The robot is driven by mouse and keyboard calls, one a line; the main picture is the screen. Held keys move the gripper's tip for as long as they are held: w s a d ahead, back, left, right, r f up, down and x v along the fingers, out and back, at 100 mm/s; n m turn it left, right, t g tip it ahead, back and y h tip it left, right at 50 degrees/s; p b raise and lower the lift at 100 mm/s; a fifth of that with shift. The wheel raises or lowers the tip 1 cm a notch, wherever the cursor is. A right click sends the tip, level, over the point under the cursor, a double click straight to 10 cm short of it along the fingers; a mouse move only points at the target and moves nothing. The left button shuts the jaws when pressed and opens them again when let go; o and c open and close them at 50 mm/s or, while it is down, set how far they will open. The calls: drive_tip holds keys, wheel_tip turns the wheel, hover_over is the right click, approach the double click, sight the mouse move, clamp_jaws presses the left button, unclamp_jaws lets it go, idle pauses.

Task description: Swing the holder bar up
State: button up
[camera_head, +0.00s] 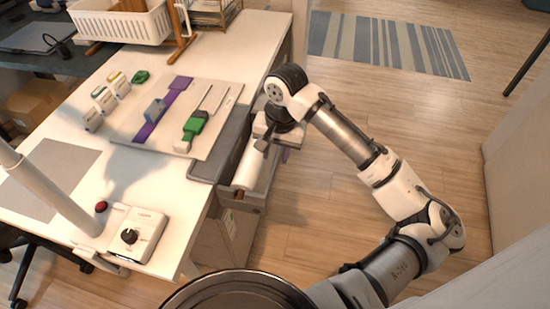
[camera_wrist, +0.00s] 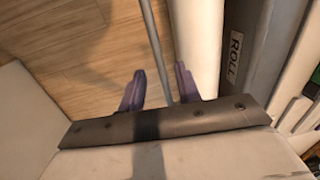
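The holder bar (camera_wrist: 155,48) is a thin grey rod in the wrist view. It runs from the top edge down into the gap between the two purple fingers of my gripper (camera_wrist: 160,82). The fingers are apart, with clear space on both sides of the rod, so the gripper is open. I cannot tell how deep the rod sits between them. A white roll (camera_wrist: 198,45) lies just right of the rod, beside a grey holder (camera_wrist: 252,50) labelled "ROLL". In the head view my gripper is at the table's right edge, above the roll (camera_head: 247,165); the fingers are mostly hidden.
The white table (camera_head: 240,50) carries a board (camera_head: 222,98) with a purple strip and a green clip. A control box (camera_head: 138,235) with a black knob and a red button (camera_head: 101,207) are at the front. Open wooden floor (camera_head: 320,190) lies to the right.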

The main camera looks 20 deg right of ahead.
wheel_tip(320, 180, up, 10)
drive_tip(key=shift+s+d+r, duration=0.25)
drive_tip(key=shift+d, duration=0.15)
idle(0.3)
